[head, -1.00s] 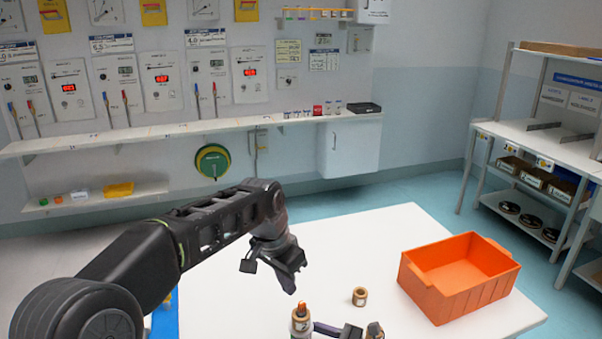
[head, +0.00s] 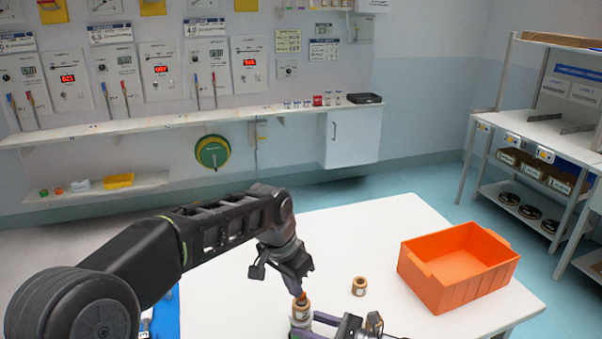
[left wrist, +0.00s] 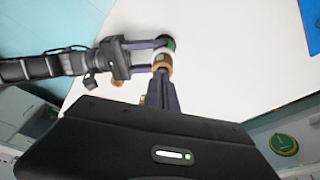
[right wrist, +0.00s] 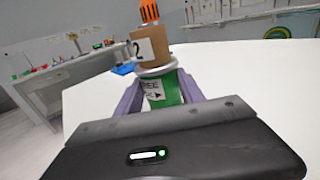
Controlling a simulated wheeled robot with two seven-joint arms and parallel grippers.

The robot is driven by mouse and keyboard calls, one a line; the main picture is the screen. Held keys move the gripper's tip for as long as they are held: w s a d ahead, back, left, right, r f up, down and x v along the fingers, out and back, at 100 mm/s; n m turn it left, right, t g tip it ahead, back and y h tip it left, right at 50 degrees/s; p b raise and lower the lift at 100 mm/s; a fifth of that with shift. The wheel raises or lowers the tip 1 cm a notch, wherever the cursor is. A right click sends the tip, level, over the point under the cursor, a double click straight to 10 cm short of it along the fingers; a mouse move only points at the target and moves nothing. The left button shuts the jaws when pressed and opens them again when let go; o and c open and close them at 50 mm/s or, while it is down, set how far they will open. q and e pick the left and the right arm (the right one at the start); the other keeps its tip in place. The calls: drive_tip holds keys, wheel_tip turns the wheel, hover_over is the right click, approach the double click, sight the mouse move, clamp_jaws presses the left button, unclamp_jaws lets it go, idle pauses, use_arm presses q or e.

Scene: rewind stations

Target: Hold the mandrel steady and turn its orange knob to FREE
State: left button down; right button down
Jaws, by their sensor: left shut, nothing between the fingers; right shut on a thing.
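The mandrel (head: 301,315) stands on the white table, with an orange knob (head: 301,298) on top. In the right wrist view it has a brown core (right wrist: 152,50) labelled 2, a metal collar and a green base (right wrist: 162,90) with a label reading FREE. My right gripper (right wrist: 160,95) is shut on the green base, one finger on each side. My left gripper (head: 298,287) points down, shut and empty, just above the knob. In the left wrist view its fingertips (left wrist: 161,75) overlap the mandrel top and hide the knob. I cannot tell whether they touch it.
A loose brown core (head: 359,286) stands on the table right of the mandrel. An orange bin (head: 458,265) sits at the table's right side. A blue mat (head: 165,315) lies at the left, partly behind my left arm. The table behind the mandrel is clear.

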use_arm(q)
drive_tip(key=shift+s+a+x, duration=0.15)
drive_tip(key=shift+x, duration=0.75)
drive_tip(key=shift+s+a+x, duration=0.1)
drive_tip(key=shift+s+x, duration=0.05)
drive_tip(key=shift+x, duration=0.7)
drive_tip(key=shift+w+d+f, duration=0.1)
drive_tip(key=shift+w+d, duration=0.1)
drive_tip(key=shift+w, duration=0.4)
drive_tip(key=shift+w+a, duration=0.45)
drive_tip(key=shift+a, duration=0.1)
idle(0.3)
drive_tip(key=shift+a, duration=0.15)
idle(0.3)
drive_tip(key=shift+s+a, duration=0.2)
idle(0.3)
drive_tip(key=w+d+v, duration=0.1)
drive_tip(key=v, duration=0.4)
drive_tip(key=shift+r, duration=0.55)
drive_tip(key=shift+a, duration=0.15)
